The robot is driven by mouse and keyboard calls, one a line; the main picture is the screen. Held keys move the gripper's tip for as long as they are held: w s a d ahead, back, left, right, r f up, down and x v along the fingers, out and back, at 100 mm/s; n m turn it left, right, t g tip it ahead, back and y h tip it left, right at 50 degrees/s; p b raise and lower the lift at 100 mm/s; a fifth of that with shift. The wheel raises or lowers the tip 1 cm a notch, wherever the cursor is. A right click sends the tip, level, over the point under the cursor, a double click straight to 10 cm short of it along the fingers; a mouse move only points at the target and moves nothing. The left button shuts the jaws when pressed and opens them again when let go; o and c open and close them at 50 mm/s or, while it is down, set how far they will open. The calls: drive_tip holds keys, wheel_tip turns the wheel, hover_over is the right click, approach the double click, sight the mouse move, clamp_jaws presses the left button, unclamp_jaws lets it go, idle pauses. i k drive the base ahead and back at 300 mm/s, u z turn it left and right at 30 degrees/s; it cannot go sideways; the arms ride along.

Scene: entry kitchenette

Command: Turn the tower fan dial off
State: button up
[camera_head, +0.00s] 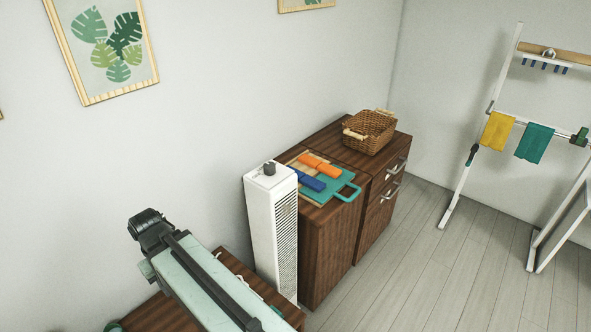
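The tower fan (262,221) is a tall white box with a dark slatted grille, standing left of the wooden cabinets. Its dial (269,168) is a dark grey knob on the top face, with small markings beside it that are too small to read. The dial's setting cannot be told. My arm shows at the lower left, in front of and left of the fan, with a black joint at its upper end. My gripper is not in view. Nothing touches the dial.
A dark wooden cabinet (335,240) stands right of the fan, with a teal board (347,191), orange and blue items, and a wicker basket (370,131) on top. A low wooden surface (163,314) lies left of the fan.

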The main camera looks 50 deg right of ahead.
sight(268, 167)
drive_tip(key=u, duration=0.15)
drive_tip(key=i, duration=0.9)
drive_tip(key=z, duration=0.05)
